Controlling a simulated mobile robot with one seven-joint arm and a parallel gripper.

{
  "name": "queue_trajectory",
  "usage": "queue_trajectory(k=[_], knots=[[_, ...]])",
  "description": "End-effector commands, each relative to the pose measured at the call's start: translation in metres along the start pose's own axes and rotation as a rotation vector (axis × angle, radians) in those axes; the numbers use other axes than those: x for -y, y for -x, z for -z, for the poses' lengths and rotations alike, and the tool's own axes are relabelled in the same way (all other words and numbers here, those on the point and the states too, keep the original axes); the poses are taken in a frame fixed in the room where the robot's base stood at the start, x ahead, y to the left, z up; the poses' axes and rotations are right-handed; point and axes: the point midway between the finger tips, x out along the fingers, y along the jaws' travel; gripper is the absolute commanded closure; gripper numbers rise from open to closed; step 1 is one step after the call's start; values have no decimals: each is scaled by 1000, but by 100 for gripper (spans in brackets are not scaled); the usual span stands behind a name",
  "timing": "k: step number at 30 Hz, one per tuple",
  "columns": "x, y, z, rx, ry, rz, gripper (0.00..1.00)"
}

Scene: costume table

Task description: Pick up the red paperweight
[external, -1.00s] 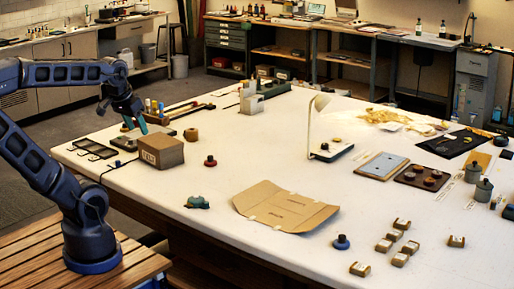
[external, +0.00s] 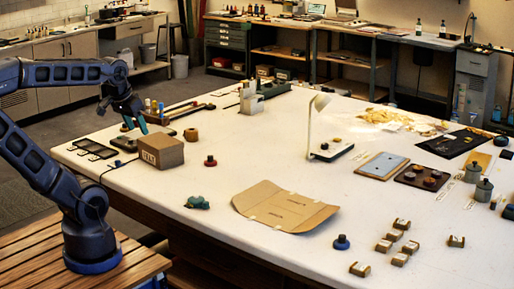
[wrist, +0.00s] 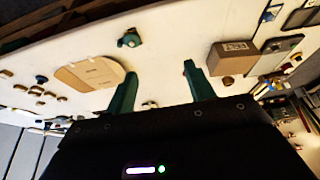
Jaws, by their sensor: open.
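The red paperweight (external: 210,161), a small dark red knob-shaped piece, stands upright on the white table in the external view, just right of the cardboard box. My gripper (external: 135,125) is at the left, above the table's far-left part, with its green fingers apart and pointing down. It is well to the left of the paperweight and not touching it. In the wrist view the open fingers of my gripper (wrist: 160,69) have only bare table between their tips. I cannot make out the paperweight surely in that view.
The brown box (external: 161,151) stands between my gripper and the paperweight; it also shows in the wrist view (wrist: 232,58). A green lump (external: 197,202) and a flat cardboard sheet (external: 285,207) lie nearer the front. A white lamp (external: 311,125) stands to the right.

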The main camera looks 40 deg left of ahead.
Motion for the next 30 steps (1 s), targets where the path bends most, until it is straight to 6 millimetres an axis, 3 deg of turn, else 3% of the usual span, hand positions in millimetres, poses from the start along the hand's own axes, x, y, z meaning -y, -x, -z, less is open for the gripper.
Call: queue_trajectory(k=[9, 13, 22, 26, 30], knots=[[0, 0, 0, 0, 0, 0, 46], [0, 0, 0, 0, 0, 0, 29], [0, 0, 2, 2, 9, -2, 29], [0, -3, 14, 17, 72, -14, 29], [1, -11, 41, 49, 216, -41, 29]])
